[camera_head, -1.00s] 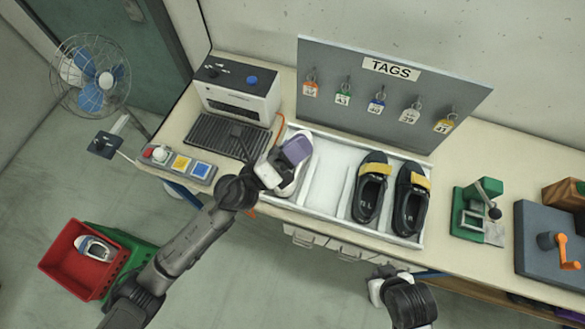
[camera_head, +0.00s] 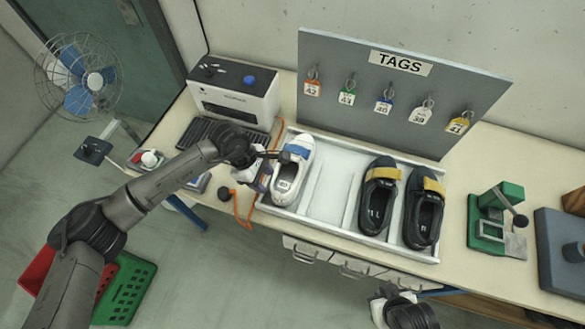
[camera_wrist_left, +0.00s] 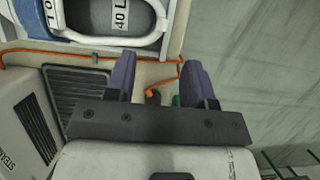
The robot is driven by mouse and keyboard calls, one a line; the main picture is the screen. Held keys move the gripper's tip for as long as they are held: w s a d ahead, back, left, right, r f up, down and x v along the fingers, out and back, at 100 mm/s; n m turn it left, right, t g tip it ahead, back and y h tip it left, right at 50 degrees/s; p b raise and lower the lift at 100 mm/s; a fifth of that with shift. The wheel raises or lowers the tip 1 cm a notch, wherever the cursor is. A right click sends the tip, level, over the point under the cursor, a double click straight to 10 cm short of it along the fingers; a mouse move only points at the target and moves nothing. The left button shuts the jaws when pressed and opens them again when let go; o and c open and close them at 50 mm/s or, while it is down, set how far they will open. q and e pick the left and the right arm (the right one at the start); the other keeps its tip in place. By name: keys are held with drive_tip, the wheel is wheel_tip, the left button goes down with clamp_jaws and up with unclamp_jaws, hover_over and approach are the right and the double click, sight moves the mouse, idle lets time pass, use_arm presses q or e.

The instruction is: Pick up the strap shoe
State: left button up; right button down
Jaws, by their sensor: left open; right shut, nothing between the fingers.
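A white shoe with a blue strap (camera_head: 296,165) lies in the left compartment of the white tray (camera_head: 333,225). Two dark shoes with yellow straps, one (camera_head: 379,195) left of the other (camera_head: 424,207), lie in its right part. My left gripper (camera_head: 272,158) is just left of the white shoe, open and empty. In the left wrist view, the purple fingers of my left gripper (camera_wrist_left: 160,72) are apart, and the white shoe (camera_wrist_left: 95,35), with a 40 L label, shows at the top left. My right gripper (camera_head: 378,302) is shut and empty, in front of the table.
A grey board with several tags (camera_head: 400,90) stands behind the tray. A white machine (camera_head: 235,95) is at the back left, and an orange cable (camera_head: 243,208) lies left of the tray. A green press (camera_head: 497,220) stands right. My left arm partly covers the red crate (camera_head: 37,270).

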sight(275, 191)
use_arm(q)
drive_tip(key=shift+p+x, duration=0.6)
drive_tip(key=shift+x, duration=4.55)
drive_tip(key=shift+d, duration=0.1)
drive_tip(key=shift+r, duration=0.1)
clamp_jaws()
drive_tip(key=shift+w, duration=0.1)
